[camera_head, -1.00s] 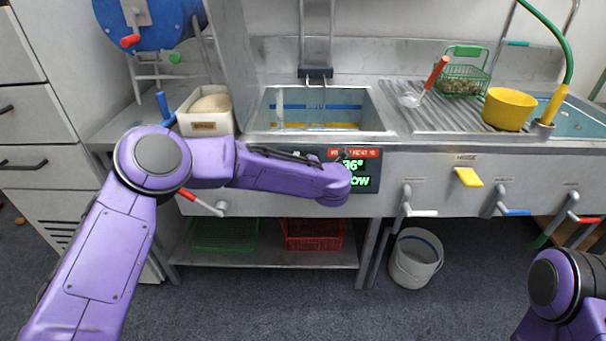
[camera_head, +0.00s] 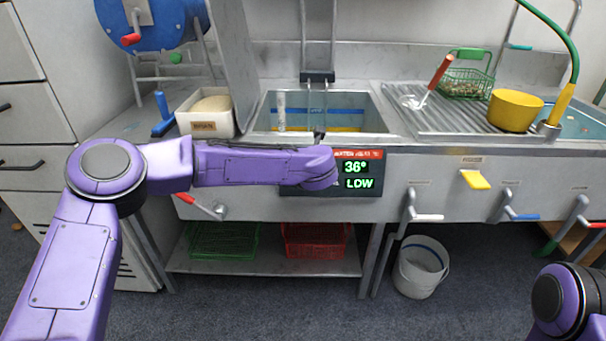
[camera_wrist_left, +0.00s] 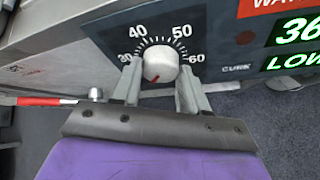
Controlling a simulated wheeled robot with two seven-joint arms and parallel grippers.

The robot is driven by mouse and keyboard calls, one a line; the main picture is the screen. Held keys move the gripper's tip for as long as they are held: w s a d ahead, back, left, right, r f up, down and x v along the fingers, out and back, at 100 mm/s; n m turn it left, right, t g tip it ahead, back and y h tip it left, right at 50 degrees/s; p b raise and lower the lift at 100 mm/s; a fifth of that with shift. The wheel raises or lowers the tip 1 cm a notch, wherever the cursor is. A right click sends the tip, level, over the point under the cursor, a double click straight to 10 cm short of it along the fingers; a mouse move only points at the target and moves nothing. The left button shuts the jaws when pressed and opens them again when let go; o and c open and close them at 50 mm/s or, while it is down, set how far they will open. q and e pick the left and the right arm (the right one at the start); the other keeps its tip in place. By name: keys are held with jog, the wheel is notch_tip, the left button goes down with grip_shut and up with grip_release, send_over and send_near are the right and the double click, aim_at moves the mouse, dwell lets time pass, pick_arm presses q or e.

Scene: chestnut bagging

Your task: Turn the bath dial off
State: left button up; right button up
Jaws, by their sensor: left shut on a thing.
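The bath dial (camera_wrist_left: 160,64) is a round white knob on a dark panel in the left wrist view, with marks from 30 to 60 around its upper side. Its red pointer line faces down, slightly left, away from the numbers. My left gripper (camera_wrist_left: 159,80) has one grey finger on each side of the knob and is shut on it. In the head view my left wrist hides the dial and fingers. The green display (camera_head: 358,175) reads 36° and LOW. My right gripper is out of view; only part of my right arm shows at lower right.
The sink bath (camera_head: 375,118) lies above the panel. A red-handled lever (camera_head: 207,207) is left of the panel, with more levers and a yellow tap handle (camera_head: 475,180) at right. A white bucket (camera_head: 420,266) stands on the floor.

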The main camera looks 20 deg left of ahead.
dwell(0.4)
pick_arm(q)
jog(key=o, duration=1.1)
jog(key=shift+c, duration=0.2)
jog(key=v, duration=1)
jog(key=shift+s, duration=0.2)
jog(key=shift+r, duration=0.1)
